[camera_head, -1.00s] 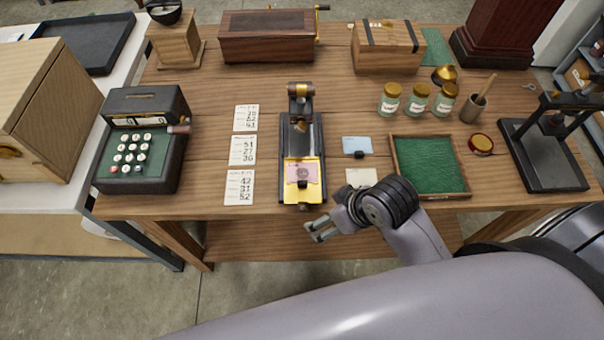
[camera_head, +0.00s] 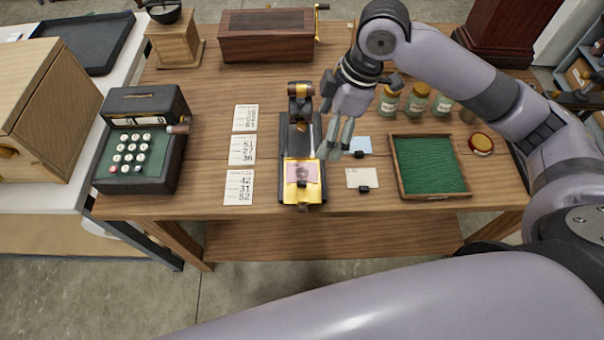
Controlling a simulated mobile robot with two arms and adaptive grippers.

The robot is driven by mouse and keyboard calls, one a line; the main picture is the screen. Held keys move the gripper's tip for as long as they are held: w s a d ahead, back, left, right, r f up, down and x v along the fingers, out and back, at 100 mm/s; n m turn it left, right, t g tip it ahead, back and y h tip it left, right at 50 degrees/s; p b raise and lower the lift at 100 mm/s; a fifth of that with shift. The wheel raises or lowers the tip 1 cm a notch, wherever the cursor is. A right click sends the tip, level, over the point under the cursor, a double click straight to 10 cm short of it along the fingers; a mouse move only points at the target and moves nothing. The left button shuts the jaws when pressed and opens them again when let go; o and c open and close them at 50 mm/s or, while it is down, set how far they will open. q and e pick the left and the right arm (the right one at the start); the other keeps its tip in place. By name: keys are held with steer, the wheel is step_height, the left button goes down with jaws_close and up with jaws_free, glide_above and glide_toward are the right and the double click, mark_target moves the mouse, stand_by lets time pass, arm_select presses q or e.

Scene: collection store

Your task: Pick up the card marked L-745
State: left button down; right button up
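Three small cards could bear the label, but I cannot read any mark on them. A pink card (camera_head: 302,172) lies on the yellow plate of a black and brass device (camera_head: 300,195). A light blue card (camera_head: 361,145) lies to its right with a small dark piece at its lower edge, partly covered by my gripper. A cream card (camera_head: 358,177) with a similar dark piece lies nearer the front. My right gripper (camera_head: 335,154) points down between the device and the blue card, fingers apart and empty. My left gripper is not in view.
A green-lined wooden tray (camera_head: 397,180) is right of the cards. Three white number sheets (camera_head: 241,150) and an adding machine (camera_head: 146,140) are left. The strip between sheets and device is clear.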

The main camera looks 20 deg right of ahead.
steer(key=p, duration=0.2)
glide_toward(301, 175)
steer(key=shift+s+a+f, duration=0.15)
steer(key=shift+a+f, duration=0.15)
steer(key=shift+f, duration=0.35)
steer(key=shift+w+p+x, duration=0.15)
steer(key=shift+p+x, duration=0.3)
steer(key=shift+x, duration=0.95)
steer(key=shift+w+p+x, duration=0.15)
steer(key=shift+p+x, duration=0.3)
steer(key=shift+x, duration=0.95)
steer(key=shift+d, duration=0.1)
steer(key=shift+c, duration=0.5)
